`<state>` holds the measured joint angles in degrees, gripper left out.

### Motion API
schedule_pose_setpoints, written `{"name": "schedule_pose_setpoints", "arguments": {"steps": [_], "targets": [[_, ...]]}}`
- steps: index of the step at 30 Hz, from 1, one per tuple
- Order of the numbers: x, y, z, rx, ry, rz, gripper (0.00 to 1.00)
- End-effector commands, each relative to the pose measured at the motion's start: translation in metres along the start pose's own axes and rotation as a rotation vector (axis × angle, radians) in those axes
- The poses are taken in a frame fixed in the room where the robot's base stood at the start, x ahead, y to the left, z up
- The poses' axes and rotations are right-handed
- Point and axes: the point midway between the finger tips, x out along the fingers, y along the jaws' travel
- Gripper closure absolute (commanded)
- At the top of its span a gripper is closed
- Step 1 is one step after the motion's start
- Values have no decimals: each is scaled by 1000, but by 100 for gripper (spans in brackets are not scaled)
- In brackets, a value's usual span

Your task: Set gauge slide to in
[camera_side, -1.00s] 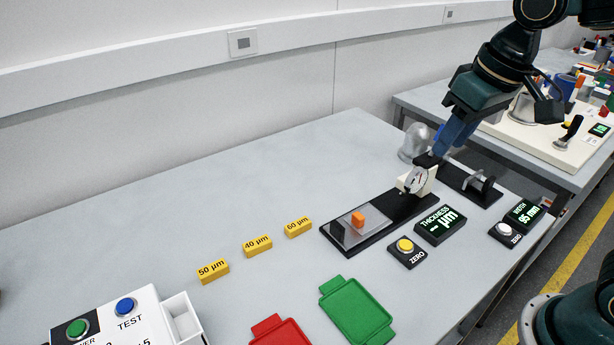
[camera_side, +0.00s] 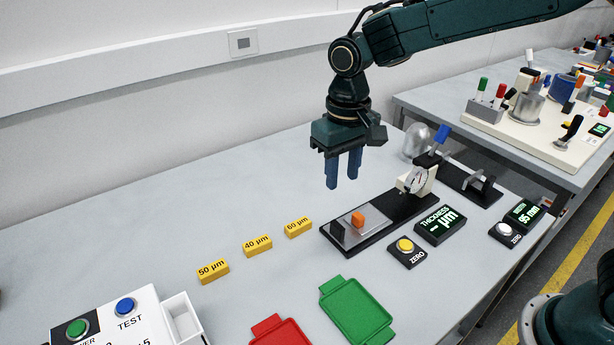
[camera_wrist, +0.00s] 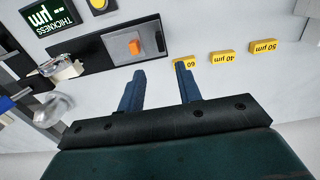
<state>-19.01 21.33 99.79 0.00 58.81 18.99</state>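The gauge slide is a grey plate (camera_side: 350,236) with an orange knob (camera_side: 358,218). It sits at the left end of a black track (camera_side: 397,216), away from the dial gauge (camera_side: 418,180) at the track's right end. The gauge has a blue-tipped lever (camera_side: 441,134) pointing up. My gripper (camera_side: 343,181) hangs above the table behind the slide, fingers down, apart and empty. In the wrist view, the orange knob (camera_wrist: 134,46) lies just beyond the fingertips of my gripper (camera_wrist: 158,68), touching neither.
Yellow blocks marked 50 (camera_side: 212,271), 40 (camera_side: 257,246) and 60 µm (camera_side: 298,228) stand left of the track. The thickness display (camera_side: 440,225) and yellow zero button (camera_side: 405,246) are in front. Green (camera_side: 358,312) and red (camera_side: 280,333) trays lie nearer. A clear dome (camera_side: 416,141) stands behind the gauge.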

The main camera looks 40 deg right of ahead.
Motion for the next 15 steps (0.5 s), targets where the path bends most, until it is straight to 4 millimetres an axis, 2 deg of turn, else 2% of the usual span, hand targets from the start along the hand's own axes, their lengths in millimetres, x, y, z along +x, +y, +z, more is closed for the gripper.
{"name": "schedule_pose_setpoints", "arguments": {"steps": [8,15], "targets": [[3,-1,0,0,-2,1,65],[17,0,0,0,-4,1,65]]}}
